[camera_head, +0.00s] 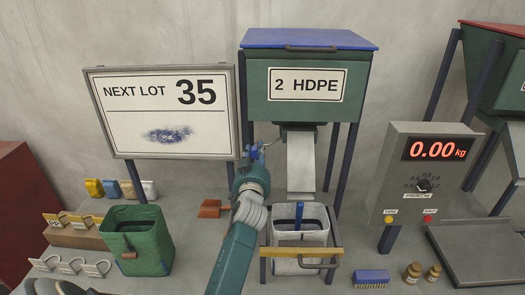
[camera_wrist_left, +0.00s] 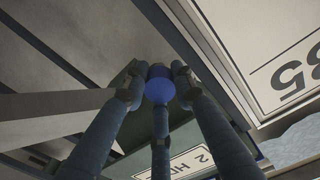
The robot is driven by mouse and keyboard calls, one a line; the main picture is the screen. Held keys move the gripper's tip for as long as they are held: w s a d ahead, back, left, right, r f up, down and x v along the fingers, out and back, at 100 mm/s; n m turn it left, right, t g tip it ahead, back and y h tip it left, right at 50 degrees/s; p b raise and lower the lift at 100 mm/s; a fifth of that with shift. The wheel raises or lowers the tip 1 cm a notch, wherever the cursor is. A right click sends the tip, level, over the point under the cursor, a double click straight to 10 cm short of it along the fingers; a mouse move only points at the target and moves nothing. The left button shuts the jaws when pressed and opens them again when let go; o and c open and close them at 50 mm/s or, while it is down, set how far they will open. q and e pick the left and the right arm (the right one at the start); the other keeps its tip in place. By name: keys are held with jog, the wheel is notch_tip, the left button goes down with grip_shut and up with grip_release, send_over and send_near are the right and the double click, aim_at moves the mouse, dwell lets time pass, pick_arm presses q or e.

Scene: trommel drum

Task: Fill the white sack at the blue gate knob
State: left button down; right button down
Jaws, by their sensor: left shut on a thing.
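The white sack (camera_head: 312,236) hangs open in a frame with a yellow front bar, under the pale chute (camera_head: 301,165) of the green hopper marked 2 HDPE (camera_head: 260,105). A narrow blue upright piece (camera_head: 299,213) shows at its mouth; the sack's inside is mostly hidden. My left gripper (camera_head: 257,152) reaches up just left of the chute. The left wrist view shows its fingers (camera_wrist_left: 158,80) closed around the round blue gate knob (camera_wrist_left: 160,88). I see no material falling from the chute. My right gripper is not in view.
A NEXT LOT 35 board (camera_head: 165,110) stands at left. A green bag (camera_head: 137,238) stands below it, near several tags (camera_head: 70,265). At right are a scale box (camera_head: 420,170) reading 0.00 kg and a grey platform (camera_head: 478,250). A blue brush (camera_head: 371,278) lies near the front.

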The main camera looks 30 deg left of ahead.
pick_arm(q)
jog(key=a, duration=0.1)
jog(key=s+a, duration=0.1)
jog(key=s+a+r, duration=0.1)
jog(key=a, duration=0.1)
jog(key=shift+s+p, duration=0.15)
jog(key=shift+p, duration=0.2)
jog(key=c, duration=1.7)
grip_release()
jog(key=o, duration=0.3)
jog(key=v, duration=1.1)
jog(key=shift+s+d+f, duration=0.3)
